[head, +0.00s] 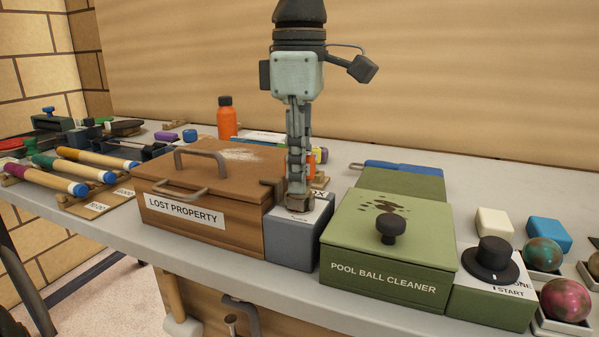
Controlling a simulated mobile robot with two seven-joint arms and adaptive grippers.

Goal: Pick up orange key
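My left gripper (299,200) points straight down over the grey box (295,248) between the brown and green boxes. I see its fingers edge-on, so I cannot tell whether they are open or shut. The fingertips are at the top of the grey box, and I cannot tell if they touch it. A small orange patch (310,168) shows just right of and behind the fingers, mostly hidden by them. I cannot tell whether it is the orange key. No other key shape is clear. My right gripper is not in view.
The brown LOST PROPERTY box (237,221) stands closed left of the gripper. The green POOL BALL CLEANER box (336,278) stands right, its knob (391,227) upright. An orange bottle (227,122) stands behind. Several handled tools lie left; pool balls (566,299) sit far right.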

